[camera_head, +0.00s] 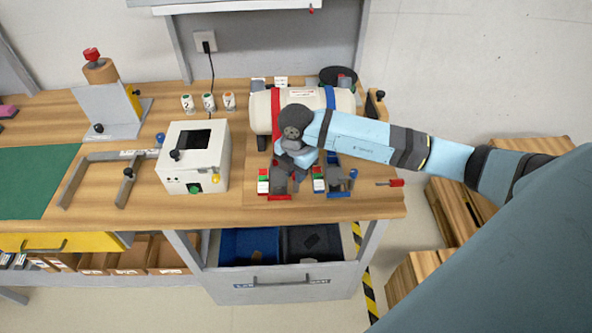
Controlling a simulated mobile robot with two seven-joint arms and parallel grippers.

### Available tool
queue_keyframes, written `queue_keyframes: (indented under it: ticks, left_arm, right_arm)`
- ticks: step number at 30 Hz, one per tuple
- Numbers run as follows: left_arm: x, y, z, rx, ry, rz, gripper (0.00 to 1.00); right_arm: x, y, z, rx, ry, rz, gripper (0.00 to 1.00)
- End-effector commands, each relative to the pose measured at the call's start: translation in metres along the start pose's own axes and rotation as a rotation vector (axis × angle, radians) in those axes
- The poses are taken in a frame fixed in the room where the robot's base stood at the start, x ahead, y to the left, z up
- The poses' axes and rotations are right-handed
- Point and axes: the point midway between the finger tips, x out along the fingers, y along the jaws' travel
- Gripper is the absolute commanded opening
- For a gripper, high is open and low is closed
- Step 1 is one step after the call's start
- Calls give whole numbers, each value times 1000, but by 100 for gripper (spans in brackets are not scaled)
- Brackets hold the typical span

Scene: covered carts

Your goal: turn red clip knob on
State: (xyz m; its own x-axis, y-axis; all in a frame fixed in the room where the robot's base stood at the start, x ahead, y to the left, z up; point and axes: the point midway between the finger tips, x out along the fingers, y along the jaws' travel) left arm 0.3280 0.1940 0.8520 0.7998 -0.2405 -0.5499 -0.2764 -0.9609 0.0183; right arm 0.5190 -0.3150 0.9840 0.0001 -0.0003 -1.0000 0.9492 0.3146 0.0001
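A white cylinder (261,112) lies on the wooden bench with a red strap (275,108) and a blue strap (330,98) around it. In front of the red strap is the red clip, whose red base (277,197) shows at the bench's front. A white block with green and red marks (263,182) stands beside it. My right gripper (289,172) points down over the red clip. The arm and gripper hide most of the clip, and its knob is not clearly visible. Whether the fingers are open or touching it cannot be told. My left gripper is out of view.
The blue clip (335,181) with a blue knob (353,173) stands just right. A red-handled screwdriver (396,183) lies farther right. A white box (195,158) stands left. A drawer with blue and dark bins (250,246) is open below the bench front.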

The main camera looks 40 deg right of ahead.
Motion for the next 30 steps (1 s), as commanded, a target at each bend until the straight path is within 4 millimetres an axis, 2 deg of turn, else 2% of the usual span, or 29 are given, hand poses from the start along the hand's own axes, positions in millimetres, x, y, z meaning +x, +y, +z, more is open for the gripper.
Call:
queue_keyframes:
  ticks: [1, 3, 11, 17, 30]
  left_arm:
    - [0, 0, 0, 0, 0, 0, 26]
    - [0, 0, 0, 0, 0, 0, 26]
    - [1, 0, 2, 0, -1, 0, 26]
    - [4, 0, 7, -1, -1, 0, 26]
    - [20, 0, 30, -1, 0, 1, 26]
  right_arm:
    - [0, 0, 0, 0, 0, 0, 11]
    - [0, 0, 0, 0, 0, 0, 0]
    - [0, 0, 0, -19, 0, 0, 0]
    - [1, 0, 0, -100, 0, 1, 0]
    - [2, 1, 1, -480, -2, 2, 0]
